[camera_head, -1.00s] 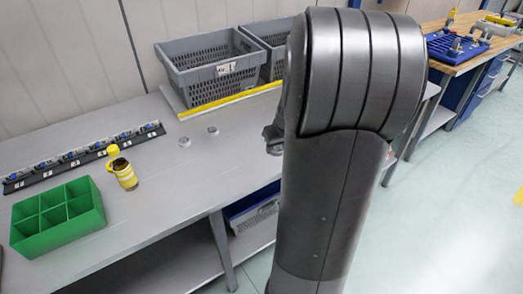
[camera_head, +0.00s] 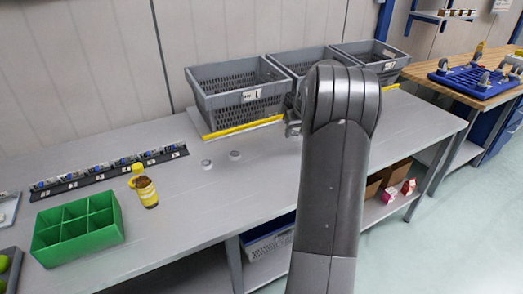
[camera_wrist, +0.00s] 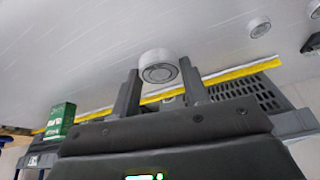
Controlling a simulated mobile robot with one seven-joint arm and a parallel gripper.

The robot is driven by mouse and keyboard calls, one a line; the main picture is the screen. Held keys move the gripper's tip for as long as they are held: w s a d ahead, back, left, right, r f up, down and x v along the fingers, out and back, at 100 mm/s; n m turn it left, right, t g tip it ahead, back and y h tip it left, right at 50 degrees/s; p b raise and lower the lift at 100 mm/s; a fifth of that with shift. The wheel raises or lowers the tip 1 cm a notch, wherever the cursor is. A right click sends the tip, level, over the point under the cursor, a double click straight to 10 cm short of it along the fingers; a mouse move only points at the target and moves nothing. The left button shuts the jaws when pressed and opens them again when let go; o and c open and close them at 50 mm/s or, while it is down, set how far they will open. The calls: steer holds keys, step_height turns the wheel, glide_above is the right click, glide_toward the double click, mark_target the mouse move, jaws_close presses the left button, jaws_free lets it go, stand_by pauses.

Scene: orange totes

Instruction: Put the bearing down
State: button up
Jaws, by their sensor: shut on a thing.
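In the wrist view my gripper (camera_wrist: 160,80) is shut on a light grey, round bearing (camera_wrist: 157,64), which sits between the fingertips. Whether the bearing touches the table (camera_wrist: 95,50) below it, I cannot tell. Two more bearings lie on the table, at the upper right of the wrist view; in the head view one is the left bearing (camera_head: 206,164) and the other the right bearing (camera_head: 235,155). In the head view my gripper (camera_head: 292,124) shows only partly beside my arm, near the yellow strip, and the held bearing is hidden.
Grey crates (camera_head: 240,112) stand behind the yellow strip (camera_head: 242,127) along the table's back. A green compartment box (camera_head: 77,247) and a yellow-capped bottle (camera_head: 144,188) stand at the left.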

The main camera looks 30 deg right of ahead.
steer(key=w, duration=0.4)
glide_above(260, 148)
steer(key=s, duration=0.2)
steer(key=f, duration=0.7)
steer(key=shift+w+f, duration=0.25)
steer(key=shift+f, duration=2.05)
steer(key=shift+f, duration=0.1)
steer(key=o, duration=1)
